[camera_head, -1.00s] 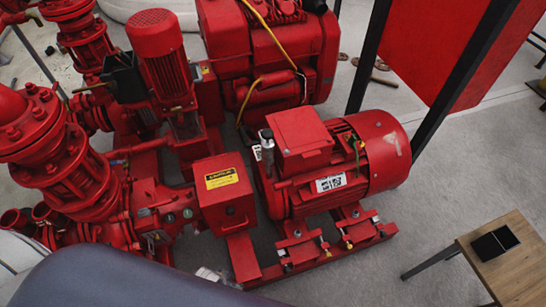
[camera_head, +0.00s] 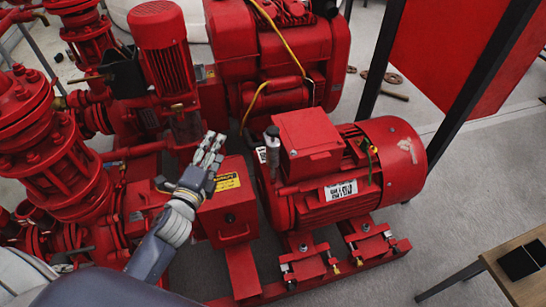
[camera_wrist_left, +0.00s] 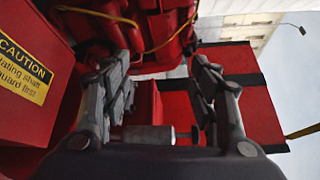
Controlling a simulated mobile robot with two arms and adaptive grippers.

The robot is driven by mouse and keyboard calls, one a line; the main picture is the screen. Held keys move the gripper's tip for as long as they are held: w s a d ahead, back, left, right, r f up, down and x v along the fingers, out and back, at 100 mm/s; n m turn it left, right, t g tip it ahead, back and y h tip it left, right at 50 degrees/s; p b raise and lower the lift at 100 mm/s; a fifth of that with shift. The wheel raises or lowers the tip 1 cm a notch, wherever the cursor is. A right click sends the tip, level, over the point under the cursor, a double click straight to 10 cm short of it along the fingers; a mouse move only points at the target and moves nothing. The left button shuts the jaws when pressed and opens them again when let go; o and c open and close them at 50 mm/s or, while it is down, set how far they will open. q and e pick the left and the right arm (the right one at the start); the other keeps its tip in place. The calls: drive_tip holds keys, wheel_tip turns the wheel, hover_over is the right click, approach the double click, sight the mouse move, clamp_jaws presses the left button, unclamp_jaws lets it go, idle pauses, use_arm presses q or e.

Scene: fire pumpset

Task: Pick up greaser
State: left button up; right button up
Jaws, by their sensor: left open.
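The greaser (camera_head: 272,145) is a small upright cylinder with a dark top and a pale body. In the head view it stands against the left end of the red motor (camera_head: 395,165), beside its box-shaped cover. My left gripper (camera_head: 211,147) is to the left of the greaser, apart from it, above the red box with the yellow caution label (camera_head: 226,182). In the left wrist view its two fingers (camera_wrist_left: 160,65) are spread. A grey cylinder (camera_wrist_left: 150,133) shows low between them; I cannot tell whether it is the greaser. My right gripper is not in view.
Red pumps and pipes (camera_head: 65,165) crowd the left side. A yellow hose (camera_head: 250,95) runs behind the greaser. A dark frame post (camera_head: 470,90) stands at the right. A wooden table (camera_head: 515,270) is at lower right, with clear floor before it.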

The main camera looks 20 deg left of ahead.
use_arm(q)
drive_tip(key=w+d+r+m+t+h, duration=0.1)
drive_tip(key=w+d+r+m+h, duration=0.15)
drive_tip(key=m+h, duration=0.7)
drive_tip(key=m+g+h, duration=0.4)
drive_tip(key=m+g, duration=0.1)
drive_tip(key=m, duration=1.1)
approach(273, 145)
drive_tip(key=w+d, duration=0.1)
drive_tip(key=w, duration=0.1)
drive_tip(key=w+d+f, duration=0.1)
drive_tip(key=w+d, duration=0.1)
drive_tip(key=shift+w+d+f, duration=0.1)
drive_tip(key=shift+w+f, duration=0.05)
drive_tip(key=shift+w, duration=0.05)
drive_tip(key=x, duration=0.5)
drive_tip(key=shift+w+f+p, duration=0.2)
drive_tip(key=shift+p, duration=0.15)
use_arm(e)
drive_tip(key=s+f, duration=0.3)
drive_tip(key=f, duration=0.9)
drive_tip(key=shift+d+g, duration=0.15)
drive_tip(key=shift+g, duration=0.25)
use_arm(q)
drive_tip(key=c, duration=1.2)
drive_tip(key=shift+w+r, duration=0.1)
clamp_jaws()
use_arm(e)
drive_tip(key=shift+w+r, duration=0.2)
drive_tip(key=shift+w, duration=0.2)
